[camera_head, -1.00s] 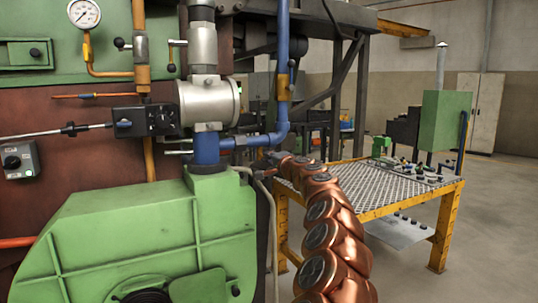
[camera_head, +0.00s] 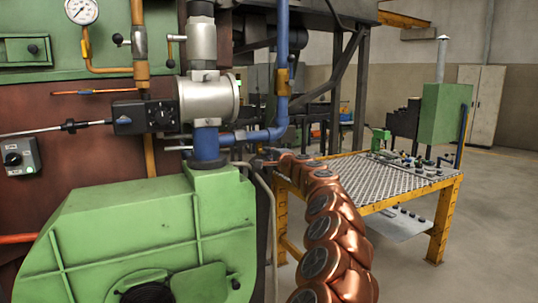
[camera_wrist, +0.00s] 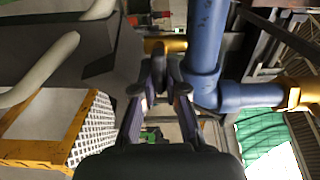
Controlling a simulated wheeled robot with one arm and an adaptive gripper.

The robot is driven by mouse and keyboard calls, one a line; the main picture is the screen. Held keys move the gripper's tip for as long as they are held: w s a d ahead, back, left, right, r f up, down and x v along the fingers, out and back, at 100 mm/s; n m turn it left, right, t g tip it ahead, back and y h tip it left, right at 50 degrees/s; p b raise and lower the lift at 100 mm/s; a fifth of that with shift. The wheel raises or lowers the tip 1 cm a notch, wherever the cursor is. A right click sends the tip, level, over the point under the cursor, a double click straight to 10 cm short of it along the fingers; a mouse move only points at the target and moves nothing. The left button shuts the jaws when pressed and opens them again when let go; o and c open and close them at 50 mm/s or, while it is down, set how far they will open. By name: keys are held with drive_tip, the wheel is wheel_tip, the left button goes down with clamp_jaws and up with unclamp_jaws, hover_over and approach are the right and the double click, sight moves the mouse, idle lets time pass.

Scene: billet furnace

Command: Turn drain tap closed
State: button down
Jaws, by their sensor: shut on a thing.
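My gripper (camera_wrist: 160,68) is shut on a dark, narrow piece in the wrist view, which looks like the handle of the drain tap. A brass-coloured fitting (camera_wrist: 172,45) shows just beyond the fingertips, beside the thick blue pipe (camera_wrist: 207,45). The fingers largely cover the handle, so its exact angle cannot be told. In the head view, my copper-coloured arm reaches to my gripper (camera_head: 259,161), just right of the lower blue pipe (camera_head: 245,138) and the green housing (camera_head: 150,225). The tap itself is too small to make out there.
A yellow-framed table (camera_head: 450,195) with a mesh top stands right of my arm. A pale pipe (camera_head: 270,215) runs down beside the green housing. A grey valve body (camera_head: 208,98) and a gauge (camera_head: 82,10) are above left. The floor at the right is clear.

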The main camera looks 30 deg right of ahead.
drive_tip(key=c, duration=1.2)
unclamp_jaws()
drive_tip(key=shift+s, duration=0.15)
drive_tip(key=shift+s+d, duration=0.1)
drive_tip(key=shift+s, duration=0.3)
drive_tip(key=s+a, duration=0.1)
drive_tip(key=s, duration=0.9)
drive_tip(key=shift+s, duration=0.4)
drive_tip(key=shift+a, duration=0.2)
